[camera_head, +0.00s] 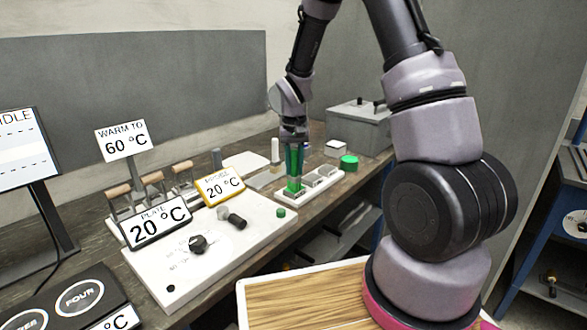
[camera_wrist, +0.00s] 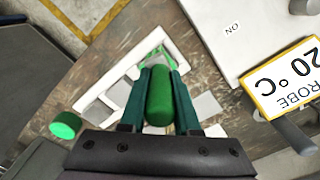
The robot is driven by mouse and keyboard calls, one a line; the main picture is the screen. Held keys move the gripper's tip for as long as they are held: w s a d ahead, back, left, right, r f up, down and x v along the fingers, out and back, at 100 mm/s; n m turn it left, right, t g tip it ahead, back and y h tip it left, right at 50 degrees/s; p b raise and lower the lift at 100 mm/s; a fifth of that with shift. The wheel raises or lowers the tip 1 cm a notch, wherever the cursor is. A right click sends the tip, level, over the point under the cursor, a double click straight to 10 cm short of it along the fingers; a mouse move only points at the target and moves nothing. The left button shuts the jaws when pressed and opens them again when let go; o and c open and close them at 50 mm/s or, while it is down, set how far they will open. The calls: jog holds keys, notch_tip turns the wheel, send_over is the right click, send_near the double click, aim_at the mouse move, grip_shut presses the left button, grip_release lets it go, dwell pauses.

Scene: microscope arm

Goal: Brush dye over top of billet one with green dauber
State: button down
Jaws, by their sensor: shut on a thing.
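My gripper (camera_head: 293,178) points down over the near end of a white tray (camera_head: 313,196). Its two dark green fingers are shut on the green dauber (camera_wrist: 159,95), an upright green cylinder in the wrist view. The tray, also in the wrist view (camera_wrist: 176,36), holds several grey metal blocks, the billets (camera_wrist: 206,106). Bright green shows in the near-end compartment under the dauber (camera_head: 294,187). The billet there is mostly hidden, and I cannot tell dye from dauber tip, or whether they touch. No number on the billets is readable.
A green round pot (camera_head: 348,162) stands right of the tray. A white hot plate unit (camera_head: 215,240) with knobs and temperature signs lies to the left. A "PROBE 20 °C" sign (camera_head: 220,186) stands close left of my gripper. A grey box (camera_head: 358,125) stands behind.

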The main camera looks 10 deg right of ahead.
aim_at(294, 149)
jog(key=shift+w+r, duration=0.15)
jog(key=shift+r, duration=3.55)
